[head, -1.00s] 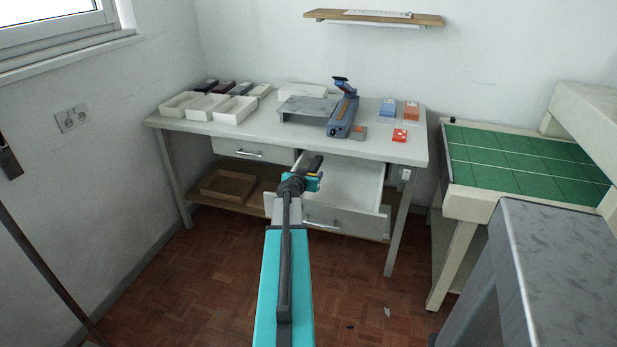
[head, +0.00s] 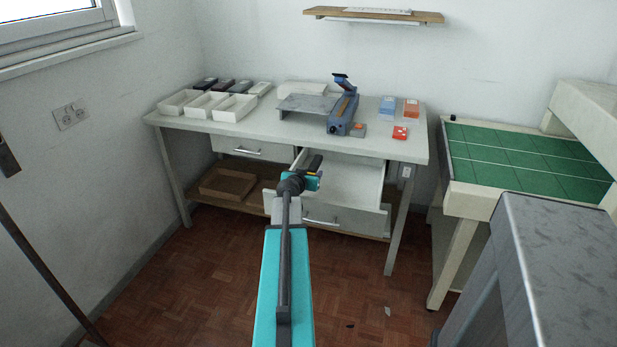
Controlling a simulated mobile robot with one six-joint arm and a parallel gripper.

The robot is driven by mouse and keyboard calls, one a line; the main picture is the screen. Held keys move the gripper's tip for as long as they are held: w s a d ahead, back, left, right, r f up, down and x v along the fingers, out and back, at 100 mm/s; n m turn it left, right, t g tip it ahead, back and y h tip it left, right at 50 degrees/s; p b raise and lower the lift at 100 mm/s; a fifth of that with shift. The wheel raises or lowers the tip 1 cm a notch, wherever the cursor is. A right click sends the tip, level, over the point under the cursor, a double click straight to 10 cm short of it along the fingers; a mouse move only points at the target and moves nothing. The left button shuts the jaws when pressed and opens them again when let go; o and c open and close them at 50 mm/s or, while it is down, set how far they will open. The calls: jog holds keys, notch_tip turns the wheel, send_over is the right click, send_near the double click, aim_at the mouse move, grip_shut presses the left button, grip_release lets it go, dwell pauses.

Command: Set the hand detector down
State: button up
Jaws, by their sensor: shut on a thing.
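My gripper (head: 314,177) is seen from behind at the end of my teal arm, in the middle of the head view. It is shut on the hand detector (head: 315,164), of which only a small dark, bar-like part shows past the jaws. The rest of it is hidden by the gripper and wrist. In the picture, gripper and detector overlap the left part of an open white drawer (head: 352,183) under the workbench (head: 270,141). Their exact height over the drawer cannot be told. The visible drawer floor looks empty.
On the bench stand white trays (head: 234,109), a grey metal stand (head: 305,104), a blue machine (head: 342,115), and blue (head: 387,108) and orange (head: 411,108) boxes. A green-topped table (head: 525,158) stands right. The bench's front strip is clear.

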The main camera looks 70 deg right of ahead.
jog(key=shift+f, duration=0.15)
jog(key=o, duration=1.2)
jog(key=shift+r, duration=0.25)
